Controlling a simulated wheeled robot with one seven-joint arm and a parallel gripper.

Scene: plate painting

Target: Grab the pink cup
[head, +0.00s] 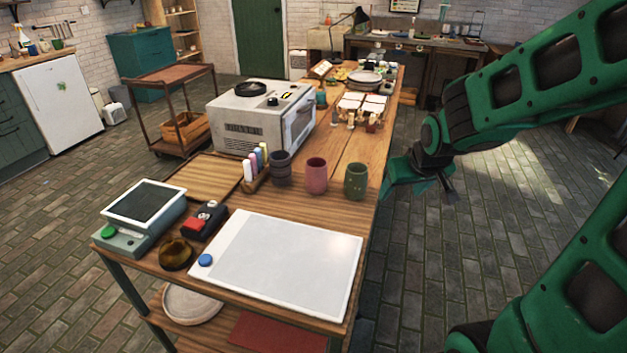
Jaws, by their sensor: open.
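The pink cup (316,176) stands upright on the wooden table (345,209), between a dark grey cup (281,168) on its left and a green speckled cup (355,181) on its right. My gripper (447,192) is to the right of the table's right edge, apart from all the cups. It is open and nothing shows between its fingers. The green cup stands between my gripper and the pink cup. My green arm comes in from the right side of the head view.
A white oven-like box (262,118) stands behind the cups. Several coloured markers (254,164) stand in a holder left of the dark grey cup. A white board (277,262) lies in front, beside a scale (143,216). Bare wood lies behind the pink and green cups.

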